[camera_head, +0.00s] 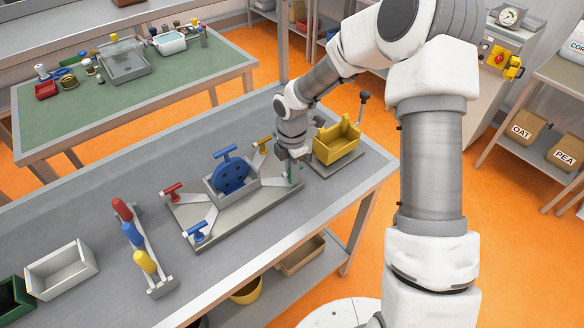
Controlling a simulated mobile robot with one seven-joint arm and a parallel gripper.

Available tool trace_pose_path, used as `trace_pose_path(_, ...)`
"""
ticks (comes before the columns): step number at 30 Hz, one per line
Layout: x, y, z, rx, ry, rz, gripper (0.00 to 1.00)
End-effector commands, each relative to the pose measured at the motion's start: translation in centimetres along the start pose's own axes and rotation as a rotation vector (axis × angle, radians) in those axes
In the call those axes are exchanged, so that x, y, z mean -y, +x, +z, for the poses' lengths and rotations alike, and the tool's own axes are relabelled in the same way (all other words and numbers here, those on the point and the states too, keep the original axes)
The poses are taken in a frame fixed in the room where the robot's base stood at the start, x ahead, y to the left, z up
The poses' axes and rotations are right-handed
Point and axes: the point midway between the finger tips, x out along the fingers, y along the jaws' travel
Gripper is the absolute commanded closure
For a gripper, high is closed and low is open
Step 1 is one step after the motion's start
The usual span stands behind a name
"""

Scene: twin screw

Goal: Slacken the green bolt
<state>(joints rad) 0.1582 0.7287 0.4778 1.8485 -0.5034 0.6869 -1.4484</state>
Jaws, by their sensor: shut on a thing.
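A grey fixture plate (236,221) lies on the workbench, with a blue round part (231,174) in a grey box at its middle. T-handled bolts stand at its corners: a red bolt (172,190), a blue bolt (197,232) and a yellow bolt (262,146). The green bolt (290,180) is at the right corner and mostly hidden by my gripper. My gripper (292,163) points down over it and is shut on it.
A yellow bin-like part (338,139) on a grey base with a black-knobbed lever (364,97) stands close right of my gripper. A rack with red, blue and yellow handles (147,254) and a white tray (62,271) are at left. The bench front is clear.

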Motion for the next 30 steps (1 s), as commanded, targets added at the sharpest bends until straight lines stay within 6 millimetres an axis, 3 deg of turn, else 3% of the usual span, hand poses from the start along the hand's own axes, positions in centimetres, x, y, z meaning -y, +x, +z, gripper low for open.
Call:
trace_pose_path(12, -0.04, -0.18, 0.01, 0.001, -0.224, 0.001, 1.00)
trace_pose_path(30, -0.02, -0.03, 0.00, 0.001, -0.267, 0.001, 1.00)
